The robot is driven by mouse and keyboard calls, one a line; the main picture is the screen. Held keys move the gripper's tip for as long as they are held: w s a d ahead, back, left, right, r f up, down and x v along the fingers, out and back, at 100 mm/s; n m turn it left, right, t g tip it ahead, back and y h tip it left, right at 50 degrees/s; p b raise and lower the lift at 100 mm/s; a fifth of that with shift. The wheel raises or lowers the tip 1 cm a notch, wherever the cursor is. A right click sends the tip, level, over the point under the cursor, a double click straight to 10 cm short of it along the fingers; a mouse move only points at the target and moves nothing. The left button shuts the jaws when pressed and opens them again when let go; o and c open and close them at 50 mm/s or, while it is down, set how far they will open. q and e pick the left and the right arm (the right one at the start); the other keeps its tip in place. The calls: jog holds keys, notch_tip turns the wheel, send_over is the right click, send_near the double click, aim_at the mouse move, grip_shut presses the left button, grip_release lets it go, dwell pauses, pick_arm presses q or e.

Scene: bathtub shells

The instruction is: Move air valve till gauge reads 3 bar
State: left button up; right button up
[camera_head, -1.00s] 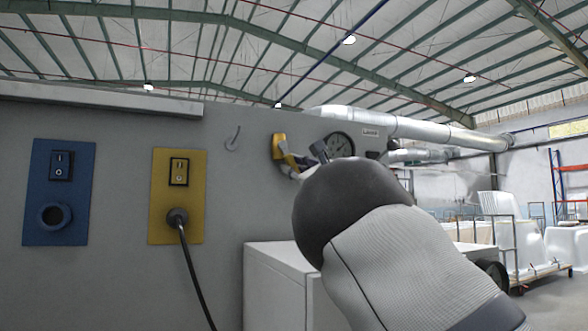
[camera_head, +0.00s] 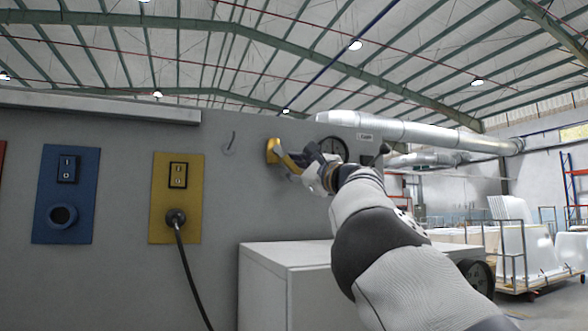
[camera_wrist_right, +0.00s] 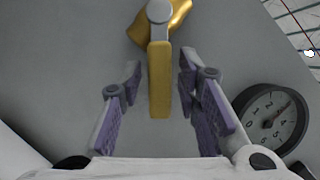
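The yellow air valve (camera_head: 273,151) is on the grey wall panel. In the right wrist view its yellow handle (camera_wrist_right: 160,85) points down from a round grey pivot. My right gripper (camera_wrist_right: 163,100) is open, with a purple-padded finger on each side of the handle and a visible gap on both sides. In the head view my right gripper (camera_head: 305,168) is at the valve and partly hides it. The round pressure gauge (camera_wrist_right: 272,120) is right of the valve; its dark needle points to the picture's upper right. In the head view the gauge (camera_head: 333,147) is partly covered by my arm. My left gripper is not in view.
A blue switch panel (camera_head: 80,205) and a yellow switch panel (camera_head: 160,200) with a plugged-in black cable (camera_head: 190,270) are on the wall to the left. A white box (camera_head: 290,285) stands below the valve. A small hook (camera_head: 231,143) is left of the valve.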

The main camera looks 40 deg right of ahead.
jog(key=v, duration=1.2)
